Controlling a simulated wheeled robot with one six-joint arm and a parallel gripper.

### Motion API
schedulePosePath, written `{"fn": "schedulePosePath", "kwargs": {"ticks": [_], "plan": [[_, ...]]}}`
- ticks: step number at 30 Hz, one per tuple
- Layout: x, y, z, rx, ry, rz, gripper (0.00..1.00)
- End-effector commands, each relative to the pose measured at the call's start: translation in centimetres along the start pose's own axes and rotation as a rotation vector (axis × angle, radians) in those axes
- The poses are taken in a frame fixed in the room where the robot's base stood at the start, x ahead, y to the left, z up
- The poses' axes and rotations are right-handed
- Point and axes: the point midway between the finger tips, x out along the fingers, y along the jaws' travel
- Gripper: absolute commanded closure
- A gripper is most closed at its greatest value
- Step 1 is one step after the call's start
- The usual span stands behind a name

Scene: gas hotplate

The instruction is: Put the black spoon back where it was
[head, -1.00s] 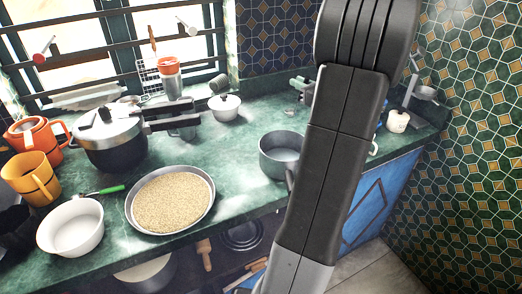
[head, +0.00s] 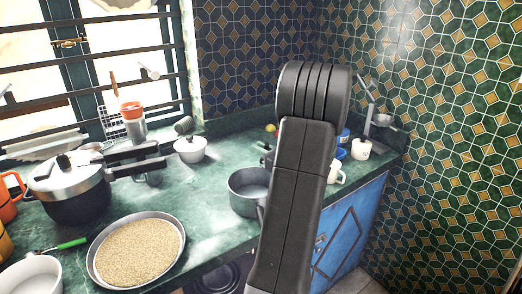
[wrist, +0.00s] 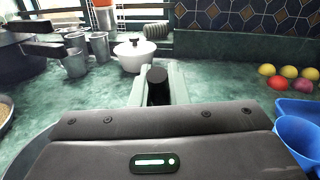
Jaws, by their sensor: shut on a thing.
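My gripper (wrist: 160,72) shows in the wrist view, its two pale fingers closed around a short, upright black piece. This looks like the end of the black spoon (wrist: 157,80); the rest of it is hidden by my wrist housing. My gripper is above the green counter, in front of the white lidded pot (wrist: 133,57). In the head view my own arm link hides the gripper and the spoon.
The green counter (head: 205,212) holds a grey pan (head: 240,203), a pressure cooker (head: 70,192), a plate of grain (head: 137,250) and metal cups (wrist: 75,62). Blue cups (wrist: 298,135) and several colored balls or fruits (wrist: 285,76) are on the right. The counter's middle has free room.

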Motion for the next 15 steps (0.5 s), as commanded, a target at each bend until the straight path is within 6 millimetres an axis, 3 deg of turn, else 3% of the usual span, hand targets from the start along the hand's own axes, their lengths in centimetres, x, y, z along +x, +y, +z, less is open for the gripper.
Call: {"fn": "schedulePosePath", "kwargs": {"ticks": [11, 12, 15], "plan": [[0.01, 0.06, -0.65, -0.001, -0.001, 0.0, 1.0], [0.01, 0.05, -0.48, -0.001, -0.001, 0.0, 0.78], [0.01, 0.06, -0.47, -0.001, -0.001, 0.0, 0.64]]}}
